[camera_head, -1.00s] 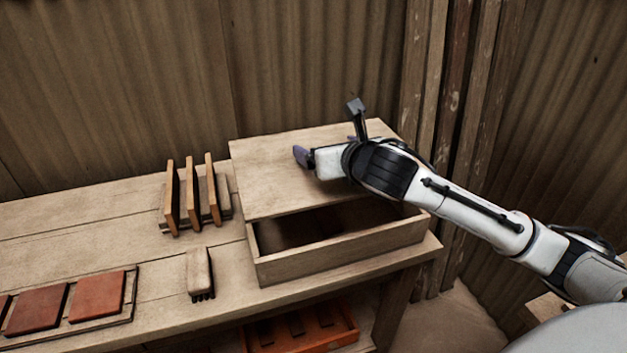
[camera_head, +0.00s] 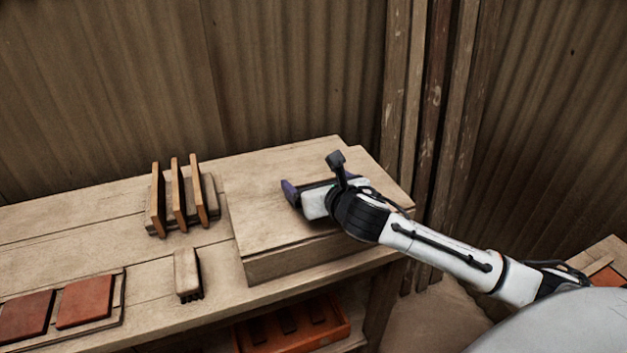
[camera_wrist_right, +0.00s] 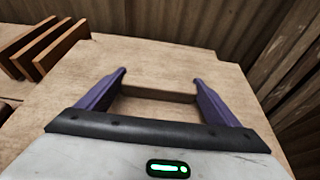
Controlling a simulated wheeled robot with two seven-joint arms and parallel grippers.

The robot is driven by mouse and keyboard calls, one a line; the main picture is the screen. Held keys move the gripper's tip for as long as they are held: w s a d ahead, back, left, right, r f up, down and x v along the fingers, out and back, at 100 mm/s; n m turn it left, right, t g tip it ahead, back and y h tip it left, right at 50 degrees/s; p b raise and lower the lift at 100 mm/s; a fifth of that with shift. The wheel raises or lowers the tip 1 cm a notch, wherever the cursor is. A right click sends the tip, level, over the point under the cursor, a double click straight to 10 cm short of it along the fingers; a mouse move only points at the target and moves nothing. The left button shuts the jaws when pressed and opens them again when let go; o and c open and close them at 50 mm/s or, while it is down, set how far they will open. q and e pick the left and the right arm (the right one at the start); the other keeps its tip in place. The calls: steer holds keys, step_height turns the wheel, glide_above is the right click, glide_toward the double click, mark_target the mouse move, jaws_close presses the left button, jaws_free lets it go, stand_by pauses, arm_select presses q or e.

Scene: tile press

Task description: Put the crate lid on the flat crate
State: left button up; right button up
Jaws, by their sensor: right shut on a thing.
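The crate lid (camera_head: 262,193) is a flat pale wooden board. In the head view it lies over the flat crate, covering the opening, and only the crate's front wall (camera_head: 305,260) shows below it. I cannot tell whether the lid is fully seated. My right gripper (camera_head: 312,190) is above the lid, shut on its handle. In the wrist view the purple fingers (camera_wrist_right: 158,88) stand at both ends of a wooden handle bar (camera_wrist_right: 158,94) on the lid (camera_wrist_right: 150,62). My arm hides the lid's right part. My left gripper is not in view.
A rack (camera_head: 213,200) with upright orange-brown tiles stands left of the crate. A brush (camera_head: 187,274) lies in front of it. Red tiles (camera_head: 84,301) sit on a board at the front left. An orange tray (camera_head: 290,330) is under the bench. Corrugated walls close the back.

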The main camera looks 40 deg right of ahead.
steer(key=o, duration=1.4)
steer(key=shift+f, duration=0.1)
steer(key=v, duration=1.2)
steer(key=shift+s, duration=0.1)
steer(key=shift+a, duration=0.1)
